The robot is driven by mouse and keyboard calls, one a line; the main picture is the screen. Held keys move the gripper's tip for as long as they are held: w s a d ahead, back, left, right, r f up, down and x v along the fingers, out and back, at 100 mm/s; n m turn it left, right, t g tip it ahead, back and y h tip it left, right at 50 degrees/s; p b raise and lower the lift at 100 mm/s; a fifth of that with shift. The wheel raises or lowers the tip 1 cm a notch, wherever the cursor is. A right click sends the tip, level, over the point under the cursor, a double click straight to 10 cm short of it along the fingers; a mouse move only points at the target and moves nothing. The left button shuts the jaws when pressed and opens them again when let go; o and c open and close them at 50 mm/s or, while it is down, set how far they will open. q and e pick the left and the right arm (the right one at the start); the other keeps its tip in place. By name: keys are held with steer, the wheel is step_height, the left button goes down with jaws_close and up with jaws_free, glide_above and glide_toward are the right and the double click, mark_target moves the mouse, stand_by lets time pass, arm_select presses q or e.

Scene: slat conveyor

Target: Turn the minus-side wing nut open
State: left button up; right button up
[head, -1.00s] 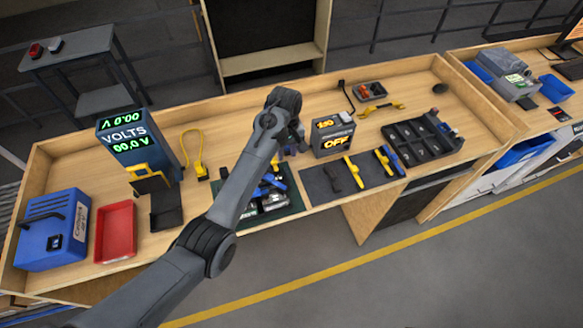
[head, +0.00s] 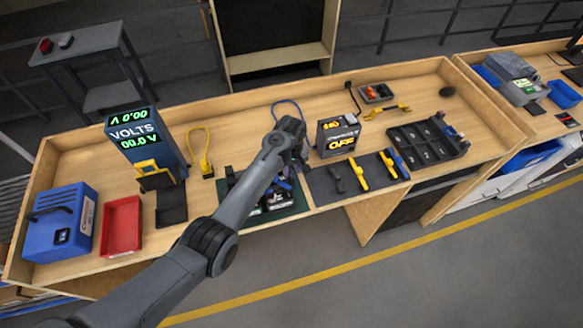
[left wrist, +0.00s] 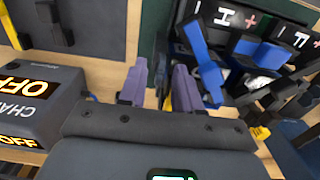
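A yellow bit (left wrist: 168,103) shows behind the right finger. I cannot tell which part is the minus-side wing nut, or whether a finger touches it. My right gripper is not in view.
A charger box (head: 338,137) reading OFF stands beside my wrist; it also fills the left of the left wrist view (left wrist: 32,108). A tool mat (head: 318,186) lies right of the fixture. A volts meter (head: 135,137) and red tray (head: 122,226) stand left.

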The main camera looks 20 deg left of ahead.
arm_select(q)
jaws_close()
steer(key=shift+r+n, duration=0.1)
steer(key=shift+n, duration=0.2)
steer(key=shift+n+p, duration=0.85)
steer(key=shift+n, duration=0.35)
steer(key=n, duration=0.2)
steer(key=shift+n+p, duration=0.3)
steer(key=shift+n, duration=1)
steer(key=n, duration=0.4)
steer(key=shift+n+b, duration=0.3)
steer(key=shift+b, duration=0.05)
steer(key=n+b, duration=0.2)
steer(key=n, duration=0.3)
steer(key=shift+n, duration=0.3)
